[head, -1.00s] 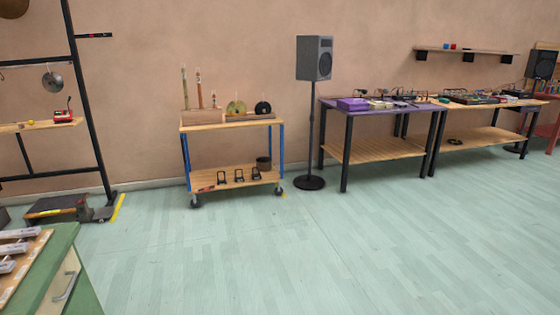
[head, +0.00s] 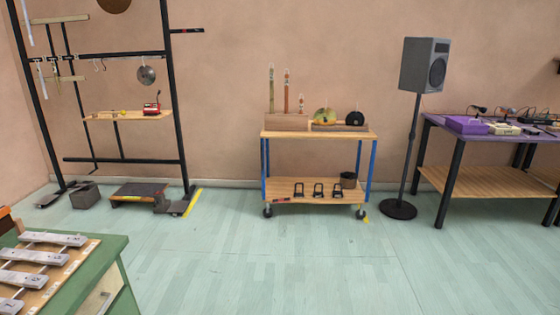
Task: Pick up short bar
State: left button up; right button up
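Several silver metal bars (head: 54,238) lie in a row on a wooden board (head: 72,262) on top of a green cabinet at the lower left of the head view. The farthest visible bar looks slightly shorter than the nearer ones, but the nearer bars are partly cut off by the picture edge. I cannot tell which one is the short bar. Neither of my grippers is in view.
The green cabinet (head: 118,262) stands at the lower left. A wheeled cart (head: 320,134), a speaker on a stand (head: 424,66), a purple table (head: 437,121) and a black rack (head: 176,110) stand along the wall. The middle floor is clear.

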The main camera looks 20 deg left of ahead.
aim_at(30, 236)
jog(key=i+u, duration=0.3)
jog(key=i, duration=0.2)
jog(key=i+l+u, duration=0.15)
jog(key=i+u, duration=0.15)
jog(key=i, duration=0.2)
jog(key=i+l+u, duration=0.1)
jog(key=i+u, duration=0.35)
jog(key=i+l+u, duration=0.2)
jog(key=u, duration=0.3)
jog(key=i+l+u, duration=0.15)
jog(key=u, duration=0.25)
jog(key=i+l+u, duration=0.25)
jog(key=u, duration=0.15)
jog(key=i+l+u, duration=0.2)
jog(key=u, duration=0.2)
jog(key=i+l+u, duration=0.15)
jog(key=l+u, duration=0.25)
